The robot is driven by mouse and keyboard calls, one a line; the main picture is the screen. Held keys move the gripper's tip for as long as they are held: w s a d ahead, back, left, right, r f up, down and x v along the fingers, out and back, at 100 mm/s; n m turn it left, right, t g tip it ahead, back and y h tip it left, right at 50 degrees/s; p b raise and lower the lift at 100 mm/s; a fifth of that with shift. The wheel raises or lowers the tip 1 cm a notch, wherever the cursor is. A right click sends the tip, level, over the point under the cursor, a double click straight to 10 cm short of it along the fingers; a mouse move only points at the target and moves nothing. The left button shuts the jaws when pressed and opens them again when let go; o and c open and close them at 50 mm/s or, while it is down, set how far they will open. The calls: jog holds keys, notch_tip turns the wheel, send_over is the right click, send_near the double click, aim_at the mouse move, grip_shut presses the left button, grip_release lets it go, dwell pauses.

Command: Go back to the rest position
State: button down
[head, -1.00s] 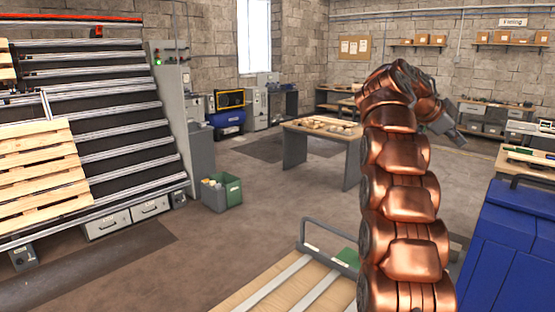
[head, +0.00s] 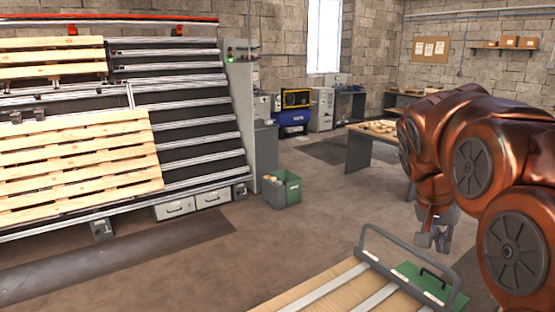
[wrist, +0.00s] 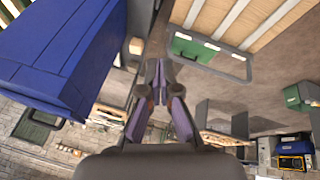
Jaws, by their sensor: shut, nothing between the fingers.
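My gripper (head: 440,238) hangs at the end of my copper-coloured arm at the right of the head view, with its fingers pointing down. In the wrist view my gripper (wrist: 160,84) shows its fingers drawn together with nothing between them. It is in the air and apart from the cart and other things around it. Part of it is hidden by its own housing in the wrist view.
A cart (head: 405,257) with a grey handle and wooden deck stands in front, a green case (head: 432,282) by its handle. A blue cabinet (wrist: 65,50) is close by in the wrist view. Pallets (head: 75,165) lean on the rack at left. A green bin (head: 287,190) stands on open floor.

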jog(key=s+a+f+n+g+y, duration=0.1)
jog(key=s+a+f+n, duration=0.2)
jog(key=s+a+f, duration=0.2)
jog(key=s+a+f+n+g+y, duration=0.1)
jog(key=s+a+f+n+y, duration=0.1)
jog(key=s+a+f, duration=0.3)
jog(key=s+a+f+n+y, duration=0.1)
jog(key=s+a+f+n, duration=0.2)
jog(key=s+a, duration=0.6)
jog(key=s+f, duration=0.2)
jog(key=s, duration=0.4)
jog(key=shift+s+a+f+n+g+y, duration=0.2)
jog(key=shift+s+f+n+g+y, duration=0.1)
jog(key=shift+n+g+y, duration=0.1)
